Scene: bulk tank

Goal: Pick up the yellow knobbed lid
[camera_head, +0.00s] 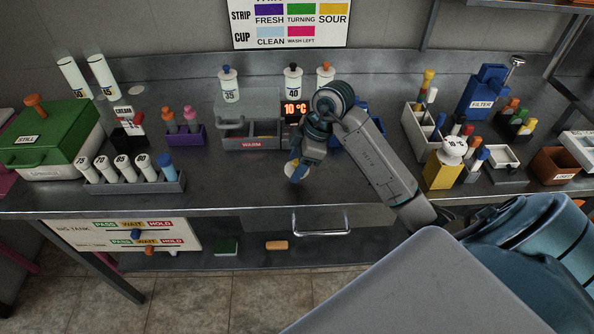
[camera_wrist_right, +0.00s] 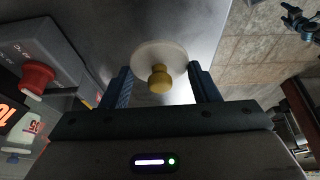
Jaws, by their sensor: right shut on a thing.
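The yellow knobbed lid (camera_wrist_right: 160,56) is a pale round disc with a yellow knob (camera_wrist_right: 160,80) on top. In the right wrist view it sits between the two blue fingers of my right gripper (camera_wrist_right: 159,74), which are shut on it across its rim. In the head view my right gripper (camera_head: 296,171) hangs over the front of the steel counter, with the lid (camera_head: 289,169) partly hidden by the fingers. I cannot tell whether the lid touches the counter.
Behind the gripper stand a grey WARM rack (camera_head: 240,142) and a red temperature display (camera_head: 294,108). A grey rack of white bottles (camera_head: 150,187) and a green-lidded STILL box (camera_head: 45,135) are at left. A yellow holder (camera_head: 438,173) is at right. The counter's front middle is clear.

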